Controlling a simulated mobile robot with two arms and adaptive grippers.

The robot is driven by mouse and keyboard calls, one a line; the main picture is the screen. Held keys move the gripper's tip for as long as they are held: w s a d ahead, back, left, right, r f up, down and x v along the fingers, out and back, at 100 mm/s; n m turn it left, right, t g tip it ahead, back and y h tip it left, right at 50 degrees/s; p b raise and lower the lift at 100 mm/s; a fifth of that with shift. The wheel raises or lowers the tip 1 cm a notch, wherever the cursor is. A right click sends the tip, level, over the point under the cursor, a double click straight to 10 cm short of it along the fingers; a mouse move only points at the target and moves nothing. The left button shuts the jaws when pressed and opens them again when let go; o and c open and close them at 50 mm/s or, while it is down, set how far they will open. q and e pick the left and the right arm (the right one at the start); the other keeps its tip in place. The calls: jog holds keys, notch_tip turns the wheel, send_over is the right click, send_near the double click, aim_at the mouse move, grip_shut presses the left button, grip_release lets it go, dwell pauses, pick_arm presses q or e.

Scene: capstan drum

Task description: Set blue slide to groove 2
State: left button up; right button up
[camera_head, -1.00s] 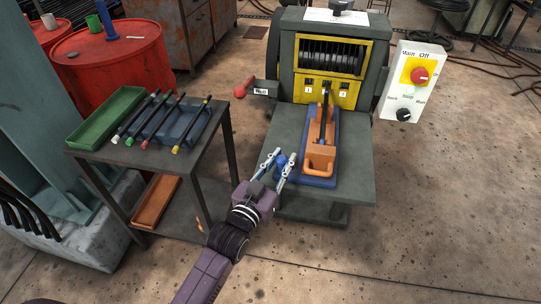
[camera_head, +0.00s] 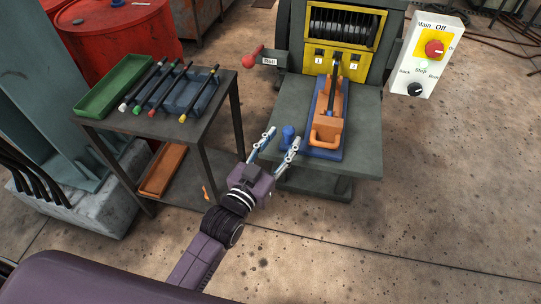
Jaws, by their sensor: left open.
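The blue slide (camera_head: 311,149) is a flat blue base on the machine's grey table, under an orange block (camera_head: 327,131) with a handle. A blue knob (camera_head: 288,132) stands at its left front. My left gripper (camera_head: 281,138) is open, its two fingers pointing at the knob; the knob shows between the fingertips, and I cannot tell whether they touch it. A dark upright rod (camera_head: 334,72) at the back of the block hides the middle of the yellow panel (camera_head: 326,61). Number labels show on both sides of the rod. My right gripper is not in view.
A red-knobbed lever (camera_head: 254,54) sticks out left of the machine. A white control box (camera_head: 422,53) with a red switch hangs at right. A side cart (camera_head: 205,133) at left holds a green tray (camera_head: 112,86) and several rods.

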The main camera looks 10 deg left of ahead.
pick_arm(q)
jog(key=v, duration=0.7)
jog(key=shift+s, duration=0.4)
jog(key=shift+a+f, duration=0.1)
jog(key=shift+a, duration=0.05)
jog(key=s+a+f+g+y, duration=0.1)
jog(key=s+a+f+g, duration=0.2)
jog(key=f, duration=1)
jog(key=s+a+f+g+y, duration=0.1)
jog(key=s+f+g, duration=0.3)
jog(key=f, duration=0.9)
jog(key=s+a+f+g+y, duration=0.15)
jog(key=s+f, duration=0.25)
jog(key=f, duration=0.9)
jog(key=s+a+f+g, duration=0.2)
jog(key=s+f, duration=0.4)
jog(key=s, duration=0.3)
jog(key=s+a+f+g+y, duration=0.1)
jog(key=s+a+f+g, duration=0.2)
jog(key=s+f, duration=0.3)
jog(key=s+a+f+n+g, duration=0.1)
jog(key=s+f, duration=0.5)
jog(key=s, duration=0.7)
jog(key=shift+s+a+g+y, duration=0.3)
jog(key=shift+a+g+y, duration=0.05)
jog(key=shift+a+g, duration=0.55)
